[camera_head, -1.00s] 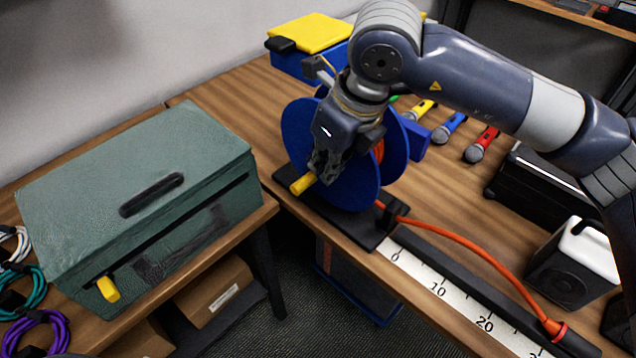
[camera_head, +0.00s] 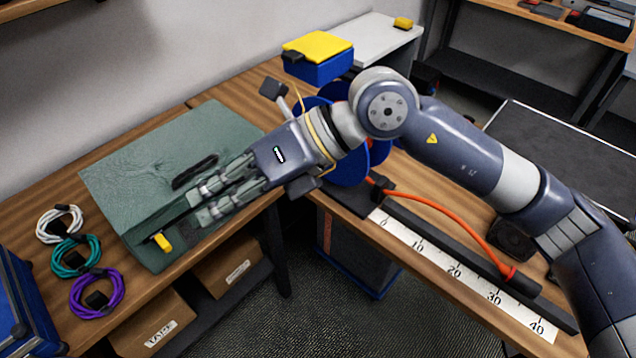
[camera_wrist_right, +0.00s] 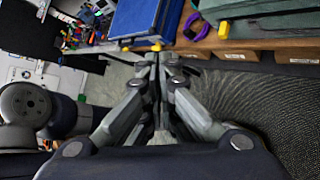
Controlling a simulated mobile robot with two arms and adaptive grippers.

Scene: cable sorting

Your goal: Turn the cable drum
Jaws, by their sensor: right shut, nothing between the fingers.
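The blue cable drum (camera_head: 350,172) stands on its black base on the wooden bench, largely hidden behind my right wrist. Its yellow crank handle is hidden. An orange cable (camera_head: 440,208) runs from it to the right, along a ruler strip. My right gripper (camera_head: 195,207) is left of the drum, in front of or over the green case (camera_head: 150,155), with its fingers together and empty. Whether it touches the case cannot be told. In the right wrist view the gripper's fingers (camera_wrist_right: 158,58) are together with nothing between them. My left gripper is out of view.
Coiled white (camera_head: 60,224), teal (camera_head: 76,256) and purple (camera_head: 97,294) cables lie left of the case. A blue box (camera_head: 22,305) stands at far left. A yellow-lidded blue box (camera_head: 318,58) stands behind the drum. A gap separates the benches.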

